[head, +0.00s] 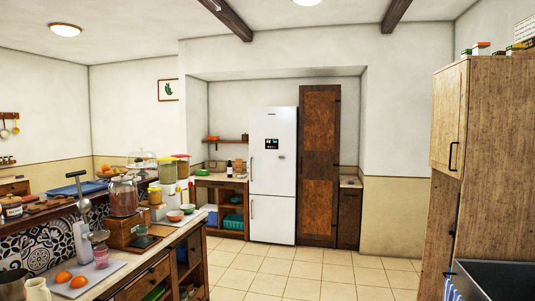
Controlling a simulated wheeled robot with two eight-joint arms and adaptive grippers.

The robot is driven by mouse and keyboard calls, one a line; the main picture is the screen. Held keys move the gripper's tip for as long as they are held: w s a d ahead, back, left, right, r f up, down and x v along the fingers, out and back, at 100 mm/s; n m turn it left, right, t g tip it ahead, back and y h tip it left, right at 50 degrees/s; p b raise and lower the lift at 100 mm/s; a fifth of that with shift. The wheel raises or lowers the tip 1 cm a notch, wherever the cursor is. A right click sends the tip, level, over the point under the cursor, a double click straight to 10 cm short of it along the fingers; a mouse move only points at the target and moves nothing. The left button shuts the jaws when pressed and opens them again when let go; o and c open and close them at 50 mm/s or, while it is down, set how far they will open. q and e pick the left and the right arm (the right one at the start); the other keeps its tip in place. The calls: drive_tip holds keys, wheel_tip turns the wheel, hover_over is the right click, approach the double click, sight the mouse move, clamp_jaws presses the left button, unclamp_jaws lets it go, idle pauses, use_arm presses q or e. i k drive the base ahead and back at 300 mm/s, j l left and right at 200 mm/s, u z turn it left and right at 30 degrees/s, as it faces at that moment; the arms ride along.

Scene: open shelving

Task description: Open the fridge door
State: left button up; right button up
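The fridge (273,175) is tall and white and stands in the recess at the back of the room. It has an upper door (273,150) with a small dark panel and a lower door (272,219). Both doors look shut. Thin vertical handles (252,168) run along the left edge of the doors. The fridge is several steps away across the floor. Neither of my grippers shows in the head view.
A counter (165,250) crowded with jars, bowls and oranges runs along the left. A wooden cabinet (478,140) and a dark sink (495,280) stand at the right. The tiled floor (305,272) between them is clear up to the fridge. A tall wooden door (319,165) adjoins the fridge.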

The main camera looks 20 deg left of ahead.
sight(273, 171)
drive_tip(key=i+j+u, duration=0.25)
drive_tip(key=i, duration=0.25)
drive_tip(key=i+u, duration=0.3)
drive_tip(key=i, duration=0.2)
drive_tip(key=i+u, duration=0.1)
drive_tip(key=i, duration=4.9)
